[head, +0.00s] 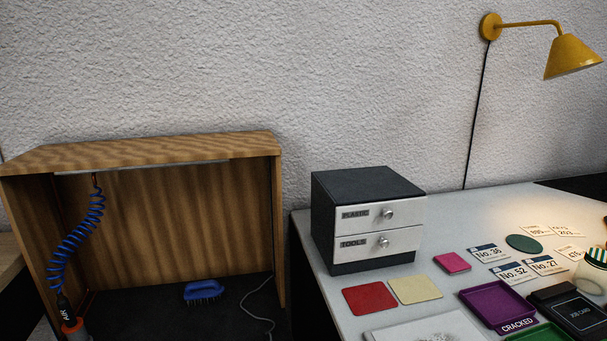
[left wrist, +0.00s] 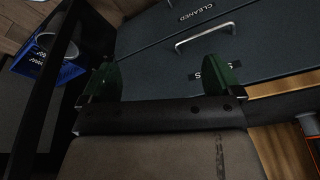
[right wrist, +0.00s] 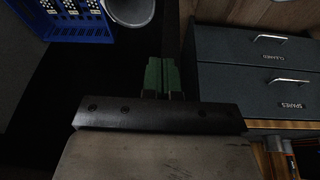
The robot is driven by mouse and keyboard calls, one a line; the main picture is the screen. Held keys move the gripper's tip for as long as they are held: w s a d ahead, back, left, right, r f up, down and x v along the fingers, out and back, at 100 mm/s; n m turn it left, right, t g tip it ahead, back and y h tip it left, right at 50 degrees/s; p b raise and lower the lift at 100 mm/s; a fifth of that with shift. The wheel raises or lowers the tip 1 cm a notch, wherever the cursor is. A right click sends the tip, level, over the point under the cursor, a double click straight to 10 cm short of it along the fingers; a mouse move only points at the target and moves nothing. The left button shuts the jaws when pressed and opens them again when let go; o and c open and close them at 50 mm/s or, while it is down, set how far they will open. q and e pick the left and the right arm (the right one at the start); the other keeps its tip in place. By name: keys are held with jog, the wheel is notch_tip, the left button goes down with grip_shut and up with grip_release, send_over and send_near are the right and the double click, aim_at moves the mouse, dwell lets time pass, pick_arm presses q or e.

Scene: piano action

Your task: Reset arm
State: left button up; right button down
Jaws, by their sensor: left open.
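Neither gripper shows in the head view. In the left wrist view my left gripper (left wrist: 163,80) is open, its green fingers wide apart with nothing between them. Behind it is a dark drawer front with a metal handle (left wrist: 205,37) and a label reading CLEANED. In the right wrist view my right gripper (right wrist: 163,77) has its green fingers together, and no object shows in them. It is left of the dark drawers labelled CLEANED (right wrist: 255,48) and SPARES (right wrist: 285,92), apart from their handles.
In the head view a wooden booth (head: 160,150) holds a blue brush (head: 203,291) and a coiled air hose (head: 75,245). A small drawer cabinet (head: 368,225), a purple tray (head: 497,303) and cards stand on the light table. A blue crate (right wrist: 65,20) shows in the right wrist view.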

pick_arm(q)
jog(key=s+f+g+p, duration=0.1)
jog(key=s+f+p, duration=0.4)
jog(key=f+p, duration=0.65)
pick_arm(e)
jog(key=s+f+g+p, duration=0.1)
jog(key=s+f, duration=0.4)
jog(key=f, duration=0.5)
pick_arm(q)
jog(key=s+a+f+g+p, duration=0.1)
jog(key=s+a+p, duration=0.2)
jog(key=s+p, duration=0.5)
jog(key=s, duration=0.4)
jog(key=shift+s+p, duration=0.35)
jog(key=shift+p, duration=0.05)
pick_arm(e)
jog(key=s+d+f, duration=0.1)
jog(key=s, duration=0.5)
jog(key=s+d+f+g, duration=0.1)
jog(key=s+d, duration=0.1)
jog(key=s, duration=0.4)
jog(key=shift+s+f, duration=0.3)
jog(key=shift+s, duration=0.05)
